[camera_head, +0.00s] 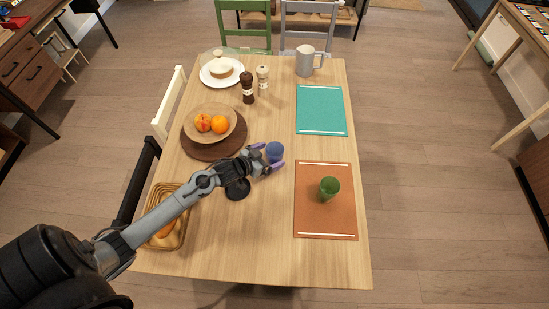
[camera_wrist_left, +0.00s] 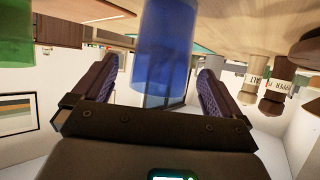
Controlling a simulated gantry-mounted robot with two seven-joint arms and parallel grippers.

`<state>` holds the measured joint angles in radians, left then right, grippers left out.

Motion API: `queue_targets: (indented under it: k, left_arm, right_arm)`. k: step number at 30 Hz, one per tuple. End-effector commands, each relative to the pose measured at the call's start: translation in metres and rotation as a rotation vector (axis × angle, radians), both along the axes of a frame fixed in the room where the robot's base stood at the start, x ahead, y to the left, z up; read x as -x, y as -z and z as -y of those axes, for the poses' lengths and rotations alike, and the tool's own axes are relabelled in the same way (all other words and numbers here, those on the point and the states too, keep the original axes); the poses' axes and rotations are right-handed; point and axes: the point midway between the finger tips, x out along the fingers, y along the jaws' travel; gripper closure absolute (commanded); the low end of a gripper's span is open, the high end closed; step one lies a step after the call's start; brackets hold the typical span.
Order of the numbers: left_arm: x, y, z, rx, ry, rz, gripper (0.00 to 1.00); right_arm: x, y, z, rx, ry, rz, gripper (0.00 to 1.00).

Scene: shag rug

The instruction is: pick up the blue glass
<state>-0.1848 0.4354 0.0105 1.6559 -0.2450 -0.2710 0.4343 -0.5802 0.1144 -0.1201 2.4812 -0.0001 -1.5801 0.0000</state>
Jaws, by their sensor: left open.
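The blue glass (camera_head: 275,151) stands on the wooden table near its middle. My left gripper (camera_head: 272,157) reaches it from the left, with its fingers spread to either side of the glass. In the left wrist view, the blue glass (camera_wrist_left: 165,55) sits between the two open fingers of the left gripper (camera_wrist_left: 158,85). I cannot tell whether either finger touches it. The left wrist view appears upside down. My right gripper is not in view.
A green glass (camera_head: 329,188) stands on the orange placemat (camera_head: 312,222) to the right. A fruit bowl (camera_head: 229,112), a dark pepper mill (camera_head: 247,88) and a light shaker (camera_head: 263,79) stand behind. A wicker basket (camera_head: 181,226) is at the left edge. The front middle of the table is clear.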

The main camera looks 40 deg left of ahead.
Motion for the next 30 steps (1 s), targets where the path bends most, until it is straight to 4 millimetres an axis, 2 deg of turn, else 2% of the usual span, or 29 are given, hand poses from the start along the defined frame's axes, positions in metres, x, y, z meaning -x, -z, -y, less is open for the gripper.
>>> queue_targets:
  k: [1, 6, 16, 28, 30]
  left_arm:
    - [-0.008, 0.003, 0.0, 0.001, 0.0, 0.002, 0.0]
    - [-0.024, 0.011, 0.003, 0.001, 0.0, 0.001, 0.0]
    - [-0.029, 0.013, 0.003, 0.0, 0.0, 0.001, 0.0]
    - [-0.028, 0.013, 0.003, 0.0, 0.0, 0.0, 0.6]
    - [-0.029, 0.012, 0.003, 0.0, -0.001, 0.002, 0.62]
  right_arm:
    - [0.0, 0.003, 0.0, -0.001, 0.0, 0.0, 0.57]
    - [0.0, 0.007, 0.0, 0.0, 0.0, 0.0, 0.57]
    - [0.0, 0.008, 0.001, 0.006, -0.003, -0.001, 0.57]
    - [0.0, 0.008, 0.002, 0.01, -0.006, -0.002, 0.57]
    - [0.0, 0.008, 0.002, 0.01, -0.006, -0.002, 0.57]
